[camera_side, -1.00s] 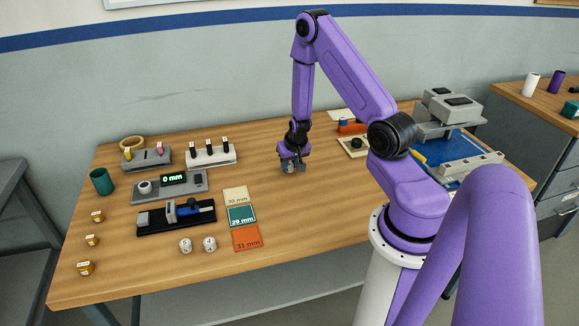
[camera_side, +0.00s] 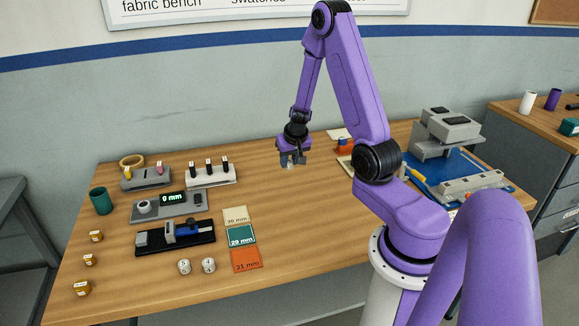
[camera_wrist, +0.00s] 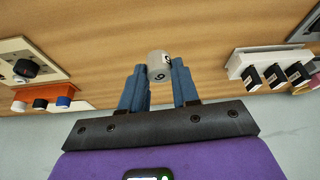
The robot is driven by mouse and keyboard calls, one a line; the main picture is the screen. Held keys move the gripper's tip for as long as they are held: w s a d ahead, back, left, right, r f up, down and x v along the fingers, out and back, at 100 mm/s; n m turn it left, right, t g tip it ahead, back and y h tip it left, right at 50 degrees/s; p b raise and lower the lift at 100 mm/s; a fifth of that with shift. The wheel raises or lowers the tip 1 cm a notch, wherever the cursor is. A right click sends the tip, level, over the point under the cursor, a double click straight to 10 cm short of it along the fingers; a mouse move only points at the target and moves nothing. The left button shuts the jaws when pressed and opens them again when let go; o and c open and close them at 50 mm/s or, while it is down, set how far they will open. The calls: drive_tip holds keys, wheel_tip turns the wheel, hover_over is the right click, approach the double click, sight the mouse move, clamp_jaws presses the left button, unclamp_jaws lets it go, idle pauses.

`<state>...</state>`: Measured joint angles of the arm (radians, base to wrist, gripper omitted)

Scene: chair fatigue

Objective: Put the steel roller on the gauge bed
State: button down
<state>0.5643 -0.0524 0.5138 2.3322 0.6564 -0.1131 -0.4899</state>
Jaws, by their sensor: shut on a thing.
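Two similar pale cylinders (camera_side: 184,267) (camera_side: 208,265) stand near the front of the table.
A black fixture with a blue block (camera_side: 178,237) lies in front of the gauge. Racks with pegs (camera_side: 210,175) stand behind it. Coloured mm cards (camera_side: 243,258) lie to its right. A green cup (camera_side: 101,201) and small jars are at left. The table's middle is clear.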

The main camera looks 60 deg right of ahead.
sight(154, 239)
drive_tip(key=shift+r, duration=0.45)
drive_tip(key=shift+a, duration=0.1)
